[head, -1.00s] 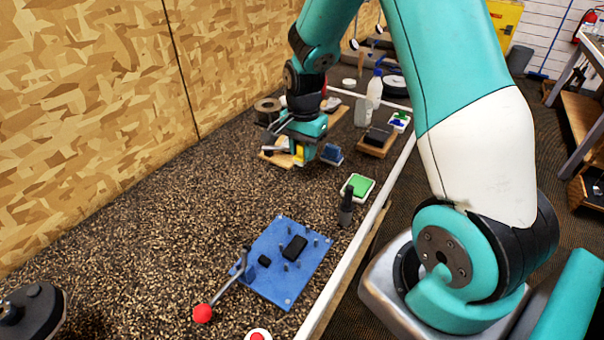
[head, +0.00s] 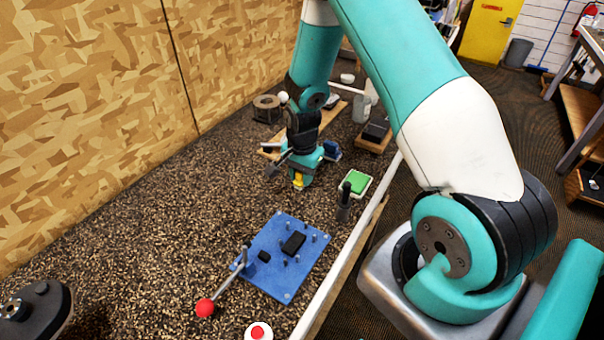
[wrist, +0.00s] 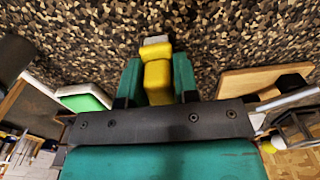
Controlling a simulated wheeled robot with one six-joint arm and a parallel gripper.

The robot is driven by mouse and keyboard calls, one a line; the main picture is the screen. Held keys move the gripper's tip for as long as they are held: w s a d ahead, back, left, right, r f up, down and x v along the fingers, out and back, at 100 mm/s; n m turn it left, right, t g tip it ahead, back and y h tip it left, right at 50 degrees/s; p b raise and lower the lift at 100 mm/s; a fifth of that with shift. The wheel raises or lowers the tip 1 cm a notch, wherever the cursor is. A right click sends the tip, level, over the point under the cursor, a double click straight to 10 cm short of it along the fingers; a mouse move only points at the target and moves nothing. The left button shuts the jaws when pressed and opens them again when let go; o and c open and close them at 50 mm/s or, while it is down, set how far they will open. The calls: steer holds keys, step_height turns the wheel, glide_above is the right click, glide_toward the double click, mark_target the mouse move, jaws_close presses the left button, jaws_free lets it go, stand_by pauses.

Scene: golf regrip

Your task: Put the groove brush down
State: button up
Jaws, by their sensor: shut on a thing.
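The groove brush (wrist: 157,80) is yellow with a pale grey end. My gripper (wrist: 158,76) is shut on it, with one teal finger on each side, and the grey end points away from my wrist over the speckled dark mat. In the head view the yellow part (head: 298,184) shows just below my gripper (head: 300,174), over bare mat. I cannot tell whether the brush touches the mat. Part of it is hidden by my fingers.
A wooden board (head: 268,151) lies behind my gripper. A green pad in a white tray (head: 357,183) and a dark upright thing (head: 344,205) are to the right. A blue fixture plate (head: 262,270) with a red-knobbed lever is nearer. Mat to the left is clear.

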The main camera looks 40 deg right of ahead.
steer(key=o, duration=1)
steer(key=shift+c, duration=0.2)
step_height(320, 180, up, 12)
steer(key=b, duration=0.2)
steer(key=shift+f+b, duration=0.2)
steer(key=shift+b, duration=0.2)
steer(key=s+a+r+n+y, duration=0.2)
steer(key=s+a+r+n, duration=0.4)
steer(key=s+a+n, duration=0.4)
steer(key=s+a+r+n+y, duration=0.2)
steer(key=s+a+r+n, duration=0.5)
steer(key=s+a+n, duration=0.4)
steer(key=shift+s+a+r+b, duration=0.25)
steer(key=shift+s+a+b, duration=0.1)
steer(key=shift+s+a, duration=0.25)
